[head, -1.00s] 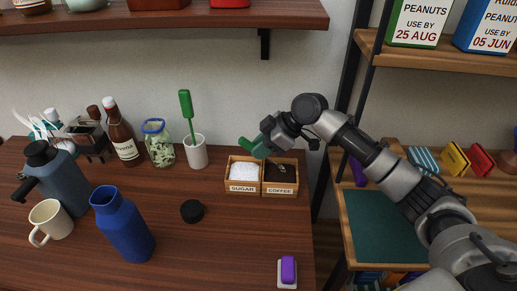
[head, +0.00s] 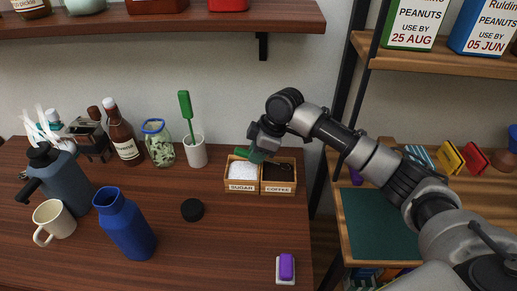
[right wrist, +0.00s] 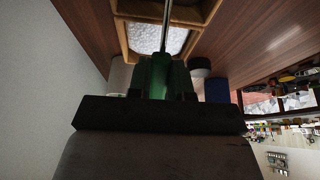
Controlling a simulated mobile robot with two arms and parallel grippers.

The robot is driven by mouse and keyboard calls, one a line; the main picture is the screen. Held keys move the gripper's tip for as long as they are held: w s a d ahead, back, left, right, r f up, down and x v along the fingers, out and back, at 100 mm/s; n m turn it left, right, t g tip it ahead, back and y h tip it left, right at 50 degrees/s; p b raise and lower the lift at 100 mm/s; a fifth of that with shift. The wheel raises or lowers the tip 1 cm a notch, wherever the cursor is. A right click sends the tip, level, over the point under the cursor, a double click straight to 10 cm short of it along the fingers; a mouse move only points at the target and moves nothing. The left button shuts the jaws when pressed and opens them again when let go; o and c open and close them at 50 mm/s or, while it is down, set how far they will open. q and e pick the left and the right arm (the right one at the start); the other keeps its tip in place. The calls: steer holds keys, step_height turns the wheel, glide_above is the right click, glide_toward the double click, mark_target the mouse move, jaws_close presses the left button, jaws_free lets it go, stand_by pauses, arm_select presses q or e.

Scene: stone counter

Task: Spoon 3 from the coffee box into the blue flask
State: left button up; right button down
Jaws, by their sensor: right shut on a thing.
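The coffee box (head: 278,188) is a small wooden compartment of dark grounds, labelled COFFEE, right of the matching SUGAR box (head: 241,186). My right gripper (head: 256,154) is shut on a green-handled spoon (right wrist: 160,76) just above and behind the boxes. In the right wrist view its thin metal shaft runs forward past the white sugar. The spoon's bowl is hard to make out over the dark coffee, so I cannot tell its load. The blue flask (head: 126,228) stands upright and open at the left front of the counter. My left gripper is not in view.
A black round lid (head: 192,210) lies between flask and boxes. A cream mug (head: 54,222) and grey jug (head: 60,180) stand left of the flask. A white cup (head: 196,152) with a green utensil, a jar and bottles line the back. A purple-topped block (head: 286,267) lies front right.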

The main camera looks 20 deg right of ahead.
mark_target(247, 152)
steer(key=shift+w+a+r+g+h+p, duration=0.25)
steer(key=shift+a+r+h+p, duration=0.25)
steer(key=shift+p, duration=1)
steer(key=shift+w+a+r+g+h+p, duration=0.1)
steer(key=shift+a+r+g+h+p, duration=0.4)
steer(key=shift+p, duration=1)
steer(key=shift+w+r+h+p, duration=0.1)
steer(key=shift+r+h+p, duration=0.15)
steer(key=shift+h+p, duration=0.35)
